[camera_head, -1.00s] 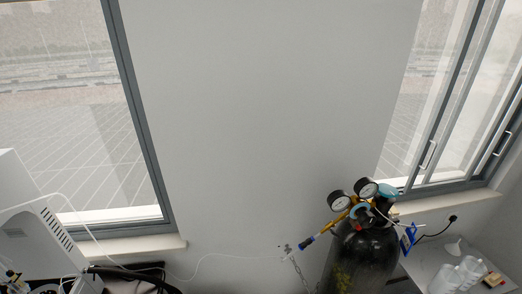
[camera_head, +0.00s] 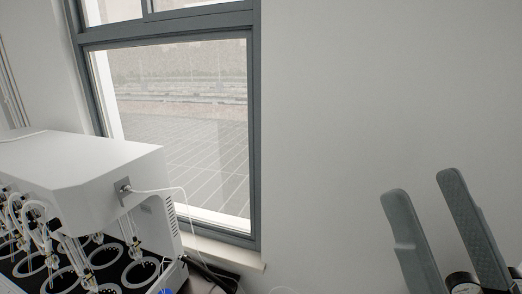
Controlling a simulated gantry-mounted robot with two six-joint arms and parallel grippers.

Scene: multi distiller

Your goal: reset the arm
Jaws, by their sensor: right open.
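My right gripper (camera_head: 424,190) shows at the lower right, with two grey fingers pointing up. The fingers are apart and nothing is between their tips. The rest of the right arm is below the picture. My left gripper is not in the view. The white multi distiller (camera_head: 75,178) stands at the lower left, with tubes and several ring-shaped stations along its front.
A window (camera_head: 180,120) with a sill is behind the distiller. The wall (camera_head: 340,110) between them is bare.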

